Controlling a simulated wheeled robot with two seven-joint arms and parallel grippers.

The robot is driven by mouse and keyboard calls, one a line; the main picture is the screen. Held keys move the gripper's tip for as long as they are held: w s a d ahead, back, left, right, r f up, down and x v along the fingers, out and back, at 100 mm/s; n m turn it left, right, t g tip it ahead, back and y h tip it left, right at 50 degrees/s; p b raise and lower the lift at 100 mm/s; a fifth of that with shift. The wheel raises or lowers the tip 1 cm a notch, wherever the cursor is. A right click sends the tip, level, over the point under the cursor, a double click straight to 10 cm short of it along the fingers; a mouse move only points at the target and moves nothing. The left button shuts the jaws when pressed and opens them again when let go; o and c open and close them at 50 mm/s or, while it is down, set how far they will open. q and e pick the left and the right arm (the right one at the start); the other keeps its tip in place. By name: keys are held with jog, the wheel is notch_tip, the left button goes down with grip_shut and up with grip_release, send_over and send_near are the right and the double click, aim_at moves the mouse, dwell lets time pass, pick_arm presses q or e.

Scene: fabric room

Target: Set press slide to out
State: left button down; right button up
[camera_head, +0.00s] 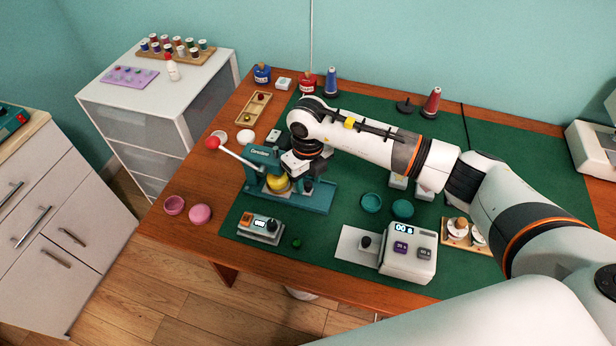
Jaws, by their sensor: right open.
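The press (259,160) is a teal machine with a long lever ending in a red knob (212,143). It stands on the green mat at the left of the table. A yellow round part (278,183) sits under its head, on the teal base (301,200) where the slide runs. My right gripper (302,181) is open and points down at the press, just right of the yellow part. The arm and gripper hide part of the slide, so I cannot tell its exact position or whether the fingers touch it. My left gripper is not in view.
A grey device with an orange button (260,228) and a white timer box (408,255) stand in front. Pink dishes (200,214) lie at the left edge. Teal round pieces (402,209) lie right of the press. Thread cones (431,103) stand at the back.

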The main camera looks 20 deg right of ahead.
jog(key=shift+f, duration=0.2)
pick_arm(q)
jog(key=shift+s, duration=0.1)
pick_arm(e)
grip_shut()
jog(key=s+d, duration=0.1)
jog(key=d, duration=0.1)
jog(key=s+d, duration=0.2)
jog(key=d, duration=0.1)
jog(key=s+d+p, duration=0.1)
jog(key=s+d, duration=0.1)
jog(key=shift+d, duration=0.4)
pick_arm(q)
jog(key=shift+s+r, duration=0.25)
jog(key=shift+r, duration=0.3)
pick_arm(e)
grip_release()
jog(key=shift+s+d, duration=0.1)
jog(key=shift+s, duration=0.05)
jog(key=shift+r, duration=0.1)
